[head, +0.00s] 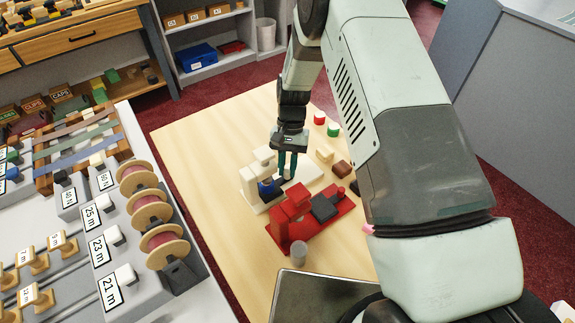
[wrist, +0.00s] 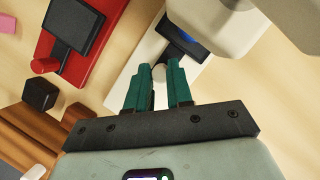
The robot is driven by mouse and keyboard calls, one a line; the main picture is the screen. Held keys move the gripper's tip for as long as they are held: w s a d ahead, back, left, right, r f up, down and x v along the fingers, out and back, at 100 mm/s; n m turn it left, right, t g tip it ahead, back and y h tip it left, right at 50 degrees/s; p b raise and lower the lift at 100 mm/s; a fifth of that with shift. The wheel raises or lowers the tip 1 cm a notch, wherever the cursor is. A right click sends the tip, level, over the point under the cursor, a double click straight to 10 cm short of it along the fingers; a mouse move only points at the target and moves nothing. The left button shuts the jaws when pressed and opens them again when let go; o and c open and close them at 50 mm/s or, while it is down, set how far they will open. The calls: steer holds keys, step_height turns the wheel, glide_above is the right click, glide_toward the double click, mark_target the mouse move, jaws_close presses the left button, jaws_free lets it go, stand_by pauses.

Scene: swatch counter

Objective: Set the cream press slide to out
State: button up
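The cream press (head: 247,181) stands on the table with its long base running right; its base (wrist: 130,72) also shows in the wrist view. Its dark slide plate (wrist: 172,31) carries a blue piece (head: 266,185) and lies at least partly under the cream press head (wrist: 215,28). A cream knob (wrist: 159,72) is at the plate's near end. My gripper (head: 288,172) points down over the press. In the wrist view its teal fingers (wrist: 159,84) are close together on either side of the knob and appear shut on it. The knob is partly hidden by the fingers.
The red press (head: 286,235) stands in front, its dark plate (head: 323,209) clear of its head. Red and green pieces (head: 326,124), a cream block (head: 324,154) and a brown block (head: 342,169) lie behind on the right. A grey cylinder (head: 299,254) stands in front.

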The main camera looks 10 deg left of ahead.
jaws_close()
steer(key=w+d, duration=0.6)
steer(key=shift+w, duration=0.1)
steer(key=o, duration=0.5)
jaws_free()
steer(key=shift+d, duration=0.1)
steer(key=shift+o, duration=0.9)
steer(key=v, duration=1.1)
